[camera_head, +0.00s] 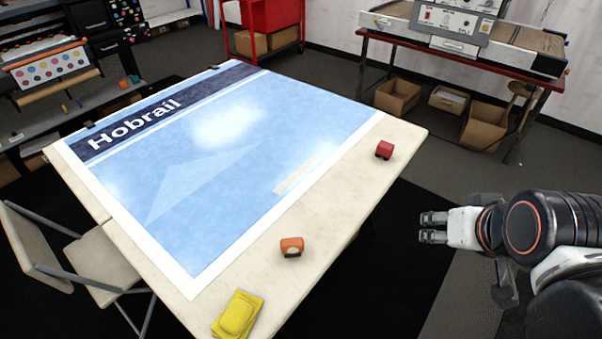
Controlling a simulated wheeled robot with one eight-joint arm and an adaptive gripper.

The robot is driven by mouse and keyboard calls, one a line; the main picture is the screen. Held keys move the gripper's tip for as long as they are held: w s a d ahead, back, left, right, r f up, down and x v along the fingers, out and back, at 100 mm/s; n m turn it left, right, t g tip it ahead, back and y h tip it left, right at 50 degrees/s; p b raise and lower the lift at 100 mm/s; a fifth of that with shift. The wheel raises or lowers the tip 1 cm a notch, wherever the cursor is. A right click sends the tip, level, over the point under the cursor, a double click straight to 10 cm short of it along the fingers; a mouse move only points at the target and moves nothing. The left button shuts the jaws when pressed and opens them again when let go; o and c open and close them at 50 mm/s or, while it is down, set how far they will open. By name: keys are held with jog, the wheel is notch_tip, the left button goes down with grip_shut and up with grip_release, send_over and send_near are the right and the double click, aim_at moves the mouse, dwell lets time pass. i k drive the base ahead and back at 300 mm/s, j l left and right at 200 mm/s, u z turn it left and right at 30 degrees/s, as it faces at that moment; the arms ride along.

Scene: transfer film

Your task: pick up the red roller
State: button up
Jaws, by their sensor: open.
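A small red roller (384,150) lies on the white table (350,190), near its right corner and just off the edge of the blue printed sheet. My gripper (433,228) is at the right, beyond the table's edge and over the floor. It points left, with its fingers apart and nothing between them. It is to the right of the red roller and lower in the picture, clear of it.
A blue "Hobrail" poster (215,150) covers most of the table. An orange roller (292,247) and a yellow cloth-like item (238,314) are at the front edge. A folding chair (85,260) stands left. A bench with a machine (465,40) stands behind.

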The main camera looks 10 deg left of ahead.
aim_at(385, 149)
jog(key=i+l, duration=0.2)
jog(key=i, duration=0.3)
jog(key=i+l+z, duration=0.1)
jog(key=i, duration=0.4)
jog(key=i+l, duration=0.3)
jog(key=i, duration=0.25)
jog(key=i+l+z, duration=0.1)
jog(key=i, duration=0.4)
jog(key=k+l, duration=0.25)
jog(key=z, duration=0.05)
